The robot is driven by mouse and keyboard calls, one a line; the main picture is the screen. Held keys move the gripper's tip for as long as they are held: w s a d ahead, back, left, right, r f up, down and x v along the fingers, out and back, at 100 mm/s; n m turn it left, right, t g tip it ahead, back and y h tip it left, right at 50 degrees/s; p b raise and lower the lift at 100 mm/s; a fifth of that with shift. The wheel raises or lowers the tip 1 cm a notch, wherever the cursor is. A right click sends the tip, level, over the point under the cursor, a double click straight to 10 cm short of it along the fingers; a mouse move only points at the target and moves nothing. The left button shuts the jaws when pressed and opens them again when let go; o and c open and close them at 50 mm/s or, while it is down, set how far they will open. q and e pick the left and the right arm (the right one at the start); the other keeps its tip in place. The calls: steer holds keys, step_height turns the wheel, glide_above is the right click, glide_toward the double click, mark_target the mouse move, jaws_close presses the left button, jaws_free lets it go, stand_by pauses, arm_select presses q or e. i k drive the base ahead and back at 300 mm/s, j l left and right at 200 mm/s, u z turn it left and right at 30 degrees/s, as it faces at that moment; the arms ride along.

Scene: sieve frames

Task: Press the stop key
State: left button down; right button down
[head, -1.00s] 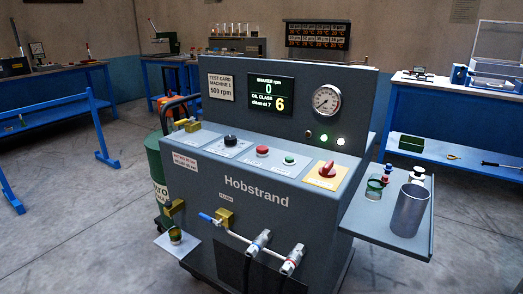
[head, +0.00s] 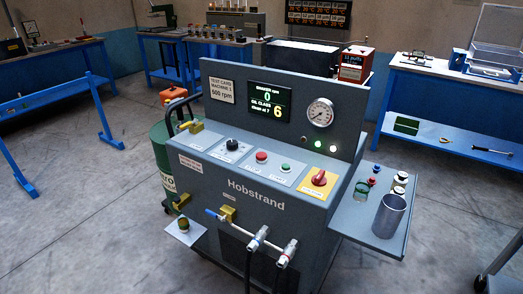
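A dark grey machine marked Hobstrand (head: 257,194) stands in the middle of the head view. On its sloped panel is a round red button (head: 262,156), which looks like the stop key; the small label below it is too small to read surely. A green button (head: 286,166) sits to its right and a black knob (head: 232,144) to its left. Further right is a red rotary switch (head: 319,178) on a yellow plate. The display (head: 270,102) reads 0 rpm and oil class 6. Neither of my grippers is in view.
Blue workbenches (head: 449,75) line the room. Open floor (head: 70,230) lies at the left.

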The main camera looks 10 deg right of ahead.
mark_target(260, 156)
steer(key=i+j+z, duration=0.15)
steer(key=i+j, duration=0.2)
steer(key=i+j+z, duration=0.15)
steer(key=i+j, duration=0.2)
steer(key=i+j+z, duration=0.15)
steer(key=i+j, duration=0.15)
steer(key=i+j+z, duration=0.2)
steer(key=j, duration=0.35)
steer(key=i+j+z, duration=0.15)
steer(key=i+j, duration=0.2)
steer(key=j, duration=0.15)
